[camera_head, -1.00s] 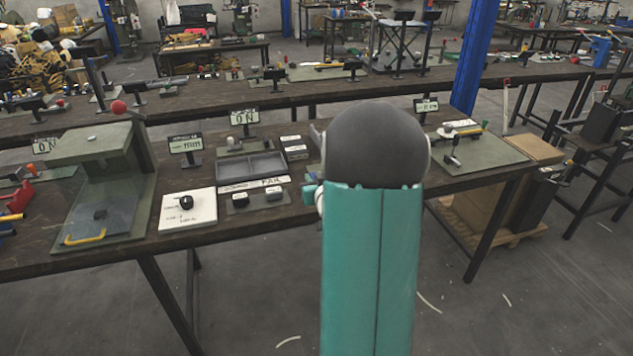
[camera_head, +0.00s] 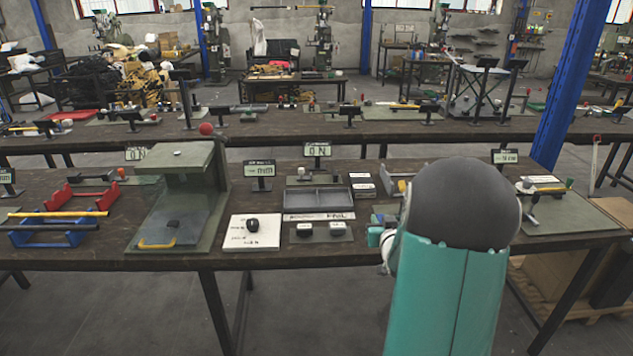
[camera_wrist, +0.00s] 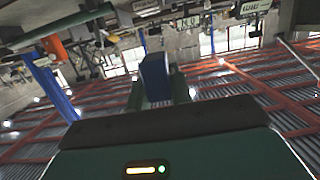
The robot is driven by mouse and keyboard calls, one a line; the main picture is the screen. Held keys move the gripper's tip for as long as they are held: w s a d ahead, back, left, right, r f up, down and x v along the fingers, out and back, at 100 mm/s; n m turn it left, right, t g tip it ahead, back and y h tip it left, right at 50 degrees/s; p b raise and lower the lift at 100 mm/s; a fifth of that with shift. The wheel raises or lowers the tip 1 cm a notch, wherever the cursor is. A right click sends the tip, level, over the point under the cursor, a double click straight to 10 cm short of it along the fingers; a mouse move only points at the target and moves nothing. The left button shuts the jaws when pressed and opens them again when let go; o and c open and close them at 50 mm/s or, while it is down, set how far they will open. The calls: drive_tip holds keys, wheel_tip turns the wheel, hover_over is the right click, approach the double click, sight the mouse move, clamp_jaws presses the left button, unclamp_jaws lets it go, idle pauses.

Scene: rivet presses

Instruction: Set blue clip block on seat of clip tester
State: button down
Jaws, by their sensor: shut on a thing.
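The blue clip block (camera_wrist: 154,72) is in the wrist view, between the two dark green fingers of my gripper (camera_wrist: 158,92), which is shut on it. It is held up in the air, apart from any seat. In the head view my own arm hides the block and most of the gripper. I cannot tell for certain which station is the clip tester. A small fixture with a "0 N" display (camera_head: 317,150) stands behind the grey tray; its seat is too small to make out.
A grey-green press (camera_head: 178,200) with a red ball knob stands left on the bench. A grey divided tray (camera_head: 318,214), a white card (camera_head: 252,240) with a dark piece, and two small dark blocks lie near the middle. Another fixture plate (camera_head: 570,218) is at right.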

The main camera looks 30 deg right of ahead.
drive_tip(key=shift+a, duration=0.1)
drive_tip(key=w+a+f+n+t+y, duration=0.1)
drive_tip(key=w+a+f+n+y, duration=0.1)
drive_tip(key=w+a+f, duration=0.6)
drive_tip(key=w+a+f+n+t+y, duration=0.1)
drive_tip(key=a+f+y, duration=0.15)
drive_tip(key=a, duration=0.95)
drive_tip(key=s+a+f+n+y, duration=0.1)
drive_tip(key=a+f, duration=0.4)
drive_tip(key=a, duration=0.5)
drive_tip(key=a+f+n+y, duration=0.2)
drive_tip(key=a+f, duration=0.4)
drive_tip(key=a, duration=0.5)
drive_tip(key=shift+s+f, duration=0.25)
drive_tip(key=shift+s, duration=0.15)
